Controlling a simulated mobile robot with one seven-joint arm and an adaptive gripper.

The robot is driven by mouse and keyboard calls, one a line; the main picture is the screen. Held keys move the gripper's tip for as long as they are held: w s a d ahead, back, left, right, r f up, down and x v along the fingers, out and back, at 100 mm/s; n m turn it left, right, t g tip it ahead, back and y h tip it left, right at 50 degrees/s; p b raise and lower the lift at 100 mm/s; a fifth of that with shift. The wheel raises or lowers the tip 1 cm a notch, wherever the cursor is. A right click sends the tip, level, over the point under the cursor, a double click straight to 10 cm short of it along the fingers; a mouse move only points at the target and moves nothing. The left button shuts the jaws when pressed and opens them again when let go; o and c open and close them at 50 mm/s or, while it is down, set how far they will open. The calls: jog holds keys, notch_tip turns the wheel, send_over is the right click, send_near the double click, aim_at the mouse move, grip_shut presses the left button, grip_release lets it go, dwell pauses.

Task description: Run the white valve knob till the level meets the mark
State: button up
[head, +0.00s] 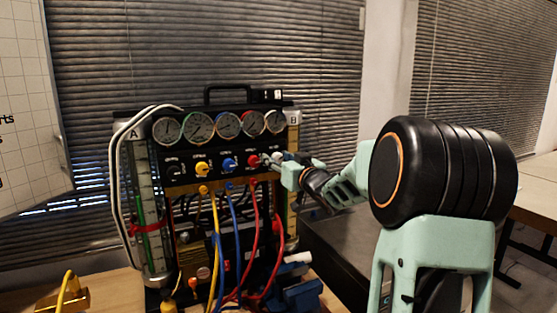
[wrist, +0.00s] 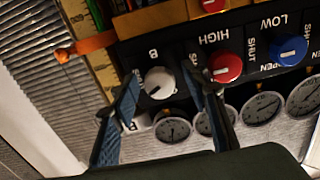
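The white valve knob (wrist: 158,83) sits on the black panel beside a letter B in the wrist view. My gripper (wrist: 162,72) is open, its two dark fingers on either side of the knob with small gaps showing. In the head view my gripper (head: 279,160) is at the right end of the knob row and mostly hides this knob. Tube A (head: 148,205) at the left holds green liquid and has a red band (head: 147,228) around it. Tube B (head: 293,215) at the right is partly hidden; its level is unclear. An orange band (wrist: 92,43) crosses the yellow scale in the wrist view.
A red knob (wrist: 225,67) is close beside my right-hand finger, with a blue knob (wrist: 289,51) beyond. Several round gauges (head: 228,124) line the panel top. Yellow, blue and red hoses (head: 236,240) hang in front. A dark box (head: 345,245) stands right of the rig.

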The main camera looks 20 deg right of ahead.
grip_shut()
jog(key=m+p, duration=0.2)
jog(key=p, duration=0.1)
jog(key=shift+r+p, duration=0.25)
jog(key=shift+p, duration=0.05)
jog(key=m+p, duration=0.2)
jog(key=m, duration=0.1)
jog(key=shift+f, duration=0.3)
jog(key=shift+o, duration=0.3)
grip_release()
jog(key=shift+s, duration=0.1)
jog(key=s, duration=1.2)
jog(key=shift+d, duration=0.2)
jog(key=shift+w, duration=0.1)
